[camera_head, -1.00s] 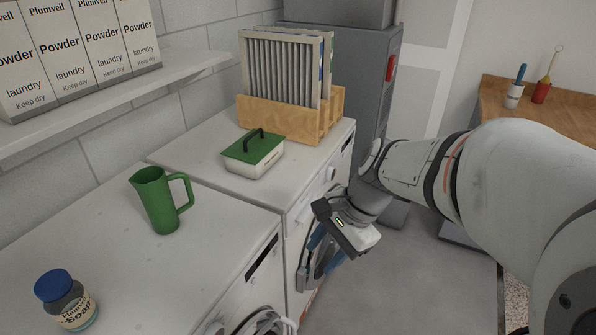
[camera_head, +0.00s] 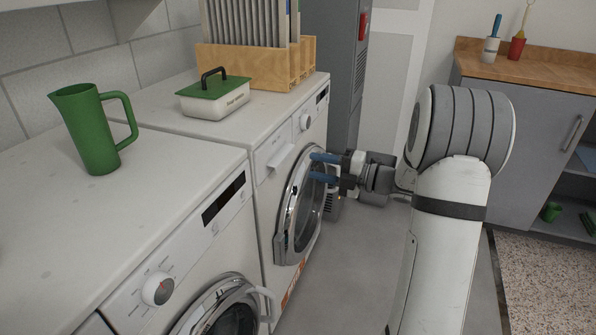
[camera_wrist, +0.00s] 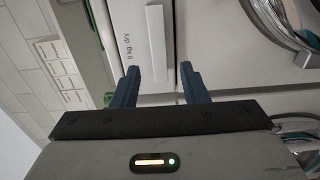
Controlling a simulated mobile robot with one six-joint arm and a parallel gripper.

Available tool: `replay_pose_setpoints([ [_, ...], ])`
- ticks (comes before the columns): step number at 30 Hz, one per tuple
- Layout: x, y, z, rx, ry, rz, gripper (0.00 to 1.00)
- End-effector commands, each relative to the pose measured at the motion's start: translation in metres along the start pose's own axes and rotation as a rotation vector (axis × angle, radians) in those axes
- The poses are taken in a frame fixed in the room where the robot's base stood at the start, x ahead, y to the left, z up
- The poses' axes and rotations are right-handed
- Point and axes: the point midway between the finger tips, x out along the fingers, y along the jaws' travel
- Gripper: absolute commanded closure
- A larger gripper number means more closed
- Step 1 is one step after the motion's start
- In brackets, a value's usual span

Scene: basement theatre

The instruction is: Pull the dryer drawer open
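The dryer (camera_head: 262,215) is the farther white machine, with a round chrome-rimmed door. Its drawer (camera_head: 271,150) is at the upper left of its front and looks closed, with a pale bar handle (camera_head: 281,158). In the wrist view, the white handle (camera_wrist: 156,45) lies ahead, lined up with the space between my fingers, beside a panel marked "8 kg dry". My gripper (camera_head: 312,166) is open and empty, its two blue fingers pointing at the dryer front. In the head view it stands right of the handle, apart from it, in front of the door's upper part.
A nearer white washer (camera_head: 195,250) stands to the left, with a knob and a round door. A green pitcher (camera_head: 92,130) and a green-lidded box (camera_head: 215,98) stand on top. A wooden rack (camera_head: 255,65) is at the back. Grey floor is open in front of the machines.

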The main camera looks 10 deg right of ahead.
Motion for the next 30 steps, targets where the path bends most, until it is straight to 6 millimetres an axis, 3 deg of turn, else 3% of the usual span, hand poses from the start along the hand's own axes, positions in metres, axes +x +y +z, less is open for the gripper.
replay_pose_setpoints([
  [6,0.037,-0.003,-0.002,-0.004,0.007,-0.001,0.6],
  [13,0.066,-0.001,-0.002,-0.004,0.006,-0.002,0.6],
  [24,0.071,0.001,-0.002,-0.003,0.005,-0.003,0.61],
  [30,0.072,0.001,-0.002,-0.004,0.005,-0.003,0.77],
])
